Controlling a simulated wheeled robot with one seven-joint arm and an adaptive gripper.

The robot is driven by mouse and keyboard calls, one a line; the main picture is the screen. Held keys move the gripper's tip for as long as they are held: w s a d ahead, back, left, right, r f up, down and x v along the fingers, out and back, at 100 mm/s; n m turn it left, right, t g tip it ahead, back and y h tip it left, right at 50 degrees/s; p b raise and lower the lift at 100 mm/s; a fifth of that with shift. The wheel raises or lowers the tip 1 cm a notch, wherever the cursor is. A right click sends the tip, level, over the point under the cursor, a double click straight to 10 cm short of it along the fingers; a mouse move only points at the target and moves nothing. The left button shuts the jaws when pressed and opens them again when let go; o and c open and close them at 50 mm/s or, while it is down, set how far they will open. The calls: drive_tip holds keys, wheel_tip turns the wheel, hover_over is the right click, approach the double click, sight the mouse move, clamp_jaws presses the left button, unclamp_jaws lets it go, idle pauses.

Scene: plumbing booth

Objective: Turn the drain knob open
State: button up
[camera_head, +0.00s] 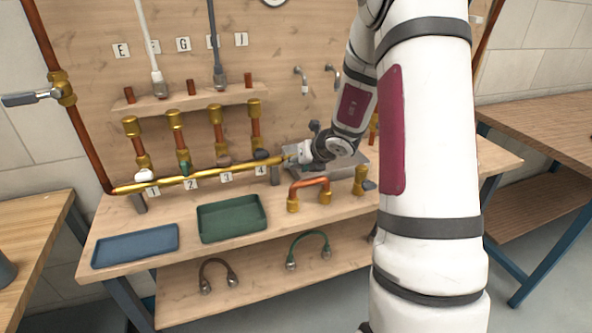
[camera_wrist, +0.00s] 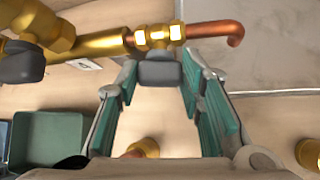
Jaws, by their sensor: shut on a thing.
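The drain knob (camera_wrist: 159,73) is a dark grey block on the front of a brass drain valve (camera_wrist: 158,37) at the right end of the brass pipe (camera_wrist: 95,46). A bent copper spout (camera_wrist: 212,30) leaves the valve to the right. My gripper (camera_wrist: 158,78) has its two green-padded fingers on either side of the knob and is shut on it. In the head view my gripper (camera_head: 294,155) is at the pipe's right end, and the knob is hidden there.
Valves with brass fittings stand on the pipe to the left, the nearest with a dark handle (camera_wrist: 21,62). A grey basin (camera_head: 345,163) lies behind and right. A copper U-pipe (camera_head: 309,184) stands in front. Green (camera_head: 232,235) and blue (camera_head: 135,262) trays are at front left.

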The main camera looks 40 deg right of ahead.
drive_tip(key=b, duration=0.2)
drive_tip(key=shift+w+a+f+n+h+b, duration=0.1)
drive_tip(key=shift+w+a+n+h+b, duration=0.05)
drive_tip(key=shift+n+h+b, duration=0.2)
drive_tip(key=shift+g+h+b, duration=0.25)
drive_tip(key=shift+g+b, duration=0.05)
drive_tip(key=shift+b, duration=0.1)
drive_tip(key=o, duration=0.9)
drive_tip(key=v, duration=1.2)
